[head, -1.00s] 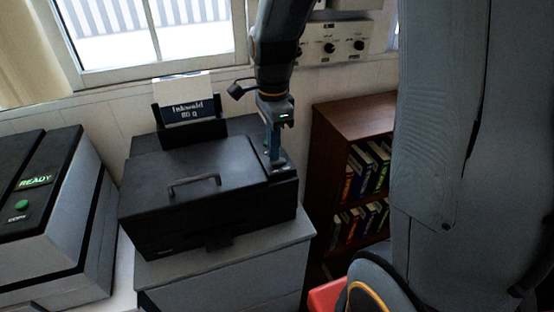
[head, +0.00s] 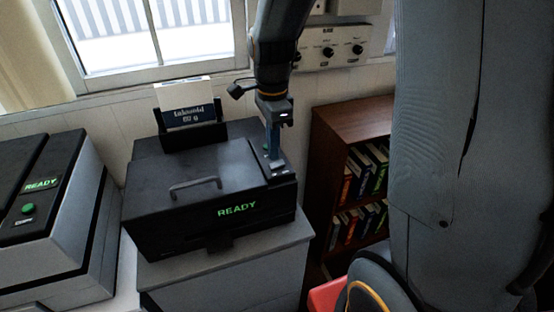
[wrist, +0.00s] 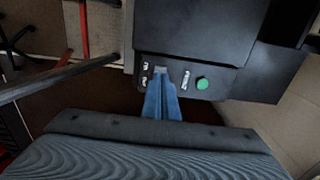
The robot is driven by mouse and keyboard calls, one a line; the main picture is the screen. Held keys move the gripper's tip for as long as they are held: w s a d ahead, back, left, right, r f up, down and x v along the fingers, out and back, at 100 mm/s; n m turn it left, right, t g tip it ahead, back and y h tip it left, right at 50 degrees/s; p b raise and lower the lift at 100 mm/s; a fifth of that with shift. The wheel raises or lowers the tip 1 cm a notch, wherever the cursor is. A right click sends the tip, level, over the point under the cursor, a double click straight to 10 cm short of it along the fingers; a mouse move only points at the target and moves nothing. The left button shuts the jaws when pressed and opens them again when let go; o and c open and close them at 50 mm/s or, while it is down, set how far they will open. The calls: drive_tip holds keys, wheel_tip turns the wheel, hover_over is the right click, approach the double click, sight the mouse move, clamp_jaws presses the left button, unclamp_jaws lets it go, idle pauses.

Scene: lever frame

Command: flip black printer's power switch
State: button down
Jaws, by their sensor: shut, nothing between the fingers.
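The black printer (head: 185,190) stands on a grey cabinet in the head view, with a green READY text lit on its front. My gripper (head: 274,158) is shut and empty, with its fingers pointing down at the control strip on the printer's right side. In the wrist view the blue fingers (wrist: 160,78) reach the strip on the black printer (wrist: 195,35). A small light switch-like part (wrist: 145,72) is beside the fingertips. A green button (wrist: 202,83) is further right. The fingertips hide part of the strip, so I cannot tell which way the power switch is set.
A second, grey and black machine (head: 70,240) with its own READY display stands at left. A brown bookshelf (head: 325,150) is to the right of the printer. A paper tray (head: 190,115) rises at the printer's back. A panel with knobs (head: 335,48) hangs on the wall behind.

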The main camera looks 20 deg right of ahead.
wheel_tip(320, 180, up, 5)
drive_tip(key=p, duration=0.3)
drive_tip(key=shift+f+p, duration=0.15)
drive_tip(key=shift+p, duration=0.2)
drive_tip(key=n+b, duration=0.4)
drive_tip(key=n, duration=0.3)
hover_over(278, 176)
drive_tip(key=shift+t, duration=0.3)
wheel_tip(278, 176, down, 5)
drive_tip(key=s+f+n+b, duration=0.5)
drive_tip(key=f+n, duration=0.1)
drive_tip(key=n, duration=0.5)
drive_tip(key=shift+s+t, duration=0.4)
drive_tip(key=shift+f, duration=0.1)
